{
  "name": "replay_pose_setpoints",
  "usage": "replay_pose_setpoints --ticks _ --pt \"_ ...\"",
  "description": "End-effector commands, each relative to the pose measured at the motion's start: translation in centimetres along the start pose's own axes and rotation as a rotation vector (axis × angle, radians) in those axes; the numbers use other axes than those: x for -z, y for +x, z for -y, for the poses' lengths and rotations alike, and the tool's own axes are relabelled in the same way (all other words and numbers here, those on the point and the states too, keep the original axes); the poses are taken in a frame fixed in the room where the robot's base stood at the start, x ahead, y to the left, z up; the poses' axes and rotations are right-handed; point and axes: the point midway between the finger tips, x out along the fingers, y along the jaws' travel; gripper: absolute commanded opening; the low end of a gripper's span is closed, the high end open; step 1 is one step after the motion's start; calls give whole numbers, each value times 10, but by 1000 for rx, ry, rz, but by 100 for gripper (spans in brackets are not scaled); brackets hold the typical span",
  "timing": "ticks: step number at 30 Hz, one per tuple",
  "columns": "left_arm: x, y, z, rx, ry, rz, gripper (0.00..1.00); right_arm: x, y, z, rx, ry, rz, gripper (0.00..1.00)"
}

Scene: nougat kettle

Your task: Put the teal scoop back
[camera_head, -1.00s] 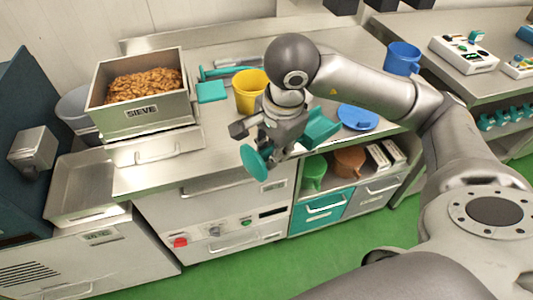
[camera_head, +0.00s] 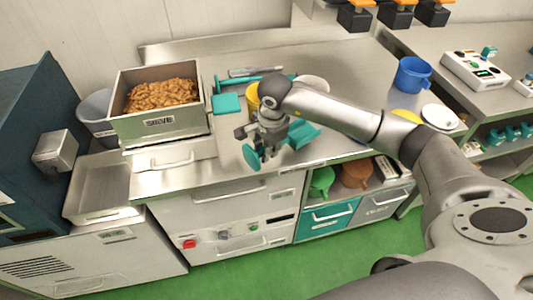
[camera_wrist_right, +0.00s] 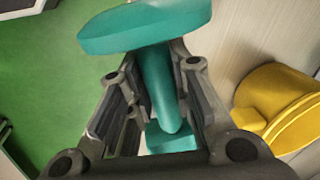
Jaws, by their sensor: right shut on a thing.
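The teal scoop (camera_head: 304,134) is held in my right gripper (camera_head: 262,146) above the steel worktop (camera_head: 225,170). Its round end disc (camera_head: 251,157) hangs at the near side of the fingers and its scoop part points to the right. In the right wrist view, the fingers (camera_wrist_right: 160,105) close on both sides of the teal handle (camera_wrist_right: 158,85), with the wide disc (camera_wrist_right: 145,27) beyond them. The gripper hides part of the handle. I cannot tell whether the scoop touches the worktop. My left gripper is not in view.
The yellow mug (camera_head: 252,97) stands just behind the gripper, partly hidden. A teal scraper (camera_head: 226,103) lies behind left. The steel sieve box (camera_head: 160,125) holds nuts. A blue mug (camera_head: 413,75) stands at right. A green scoop (camera_head: 321,181) sits on the shelf below.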

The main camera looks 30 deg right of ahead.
Motion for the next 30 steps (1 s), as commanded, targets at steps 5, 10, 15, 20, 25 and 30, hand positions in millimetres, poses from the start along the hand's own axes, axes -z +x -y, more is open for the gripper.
replay_pose_setpoints --ticks 5,10,15,20,25,30 --pt "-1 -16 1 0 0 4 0 -1 21 -4 -5 1 2 0" --pt "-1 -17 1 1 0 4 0 -1 30 -5 -1 1 1 0" --pt "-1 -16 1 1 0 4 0 -1 30 -5 -1 1 0 0" --pt "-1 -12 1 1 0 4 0 -1 33 -6 -1 1 0 23" --pt "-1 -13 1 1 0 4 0 -1 33 -6 -1 1 0 42" --pt "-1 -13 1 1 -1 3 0 -1 33 -6 -1 1 0 42"
